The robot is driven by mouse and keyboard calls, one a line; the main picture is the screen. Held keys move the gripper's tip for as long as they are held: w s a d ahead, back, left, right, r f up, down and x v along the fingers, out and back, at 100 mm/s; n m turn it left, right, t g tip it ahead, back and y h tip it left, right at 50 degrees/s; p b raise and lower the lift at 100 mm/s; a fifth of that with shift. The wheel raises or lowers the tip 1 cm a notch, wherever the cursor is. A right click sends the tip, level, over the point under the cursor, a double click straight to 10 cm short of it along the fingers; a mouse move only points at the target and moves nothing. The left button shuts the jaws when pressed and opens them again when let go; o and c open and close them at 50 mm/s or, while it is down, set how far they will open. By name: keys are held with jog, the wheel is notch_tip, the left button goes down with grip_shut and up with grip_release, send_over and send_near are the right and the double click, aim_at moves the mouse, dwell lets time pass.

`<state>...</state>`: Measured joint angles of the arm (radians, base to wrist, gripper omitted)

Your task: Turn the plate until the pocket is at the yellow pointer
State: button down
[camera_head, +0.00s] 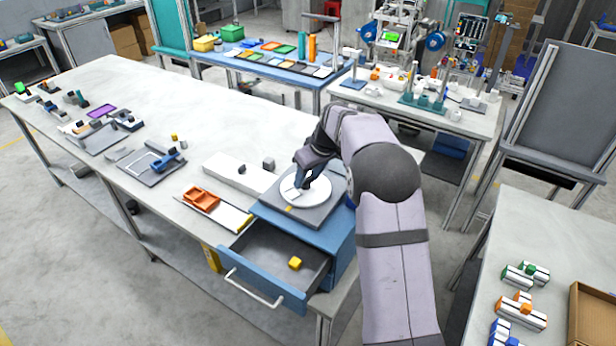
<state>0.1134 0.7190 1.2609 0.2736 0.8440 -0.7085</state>
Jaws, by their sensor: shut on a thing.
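The white round plate (318,200) lies flat on a grey square base on top of the blue drawer unit. A small yellow mark (289,209), which looks like the pointer, is at the near left edge of the plate. My gripper (299,187) reaches down over the left part of the plate and is shut on a part of it. The fingers hide what they grip. A small greyish patch shows on the plate beside the fingers; I cannot tell whether it is the pocket. My arm covers the area right of the base.
Below the plate, a blue drawer (262,283) stands open with a yellow block (295,263) inside. An orange tray (201,199) and a long white block (246,177) lie to the left. Several small parts and fixtures lie farther left on the table (150,95).

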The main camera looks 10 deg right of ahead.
aim_at(317, 192)
jog(key=n, duration=0.2)
jog(key=n+y, duration=0.1)
jog(key=n, duration=0.1)
jog(key=shift+w+d+g+y, duration=0.1)
jog(key=shift+g+y, duration=0.2)
jog(key=shift+g, duration=0.1)
jog(key=c, duration=1.1)
grip_release()
jog(key=shift+d+r+b, duration=0.1)
jog(key=shift+r+b, duration=0.05)
jog(key=shift+b, duration=0.15)
jog(key=shift+b+v, duration=1.25)
jog(key=shift+v, duration=2.35)
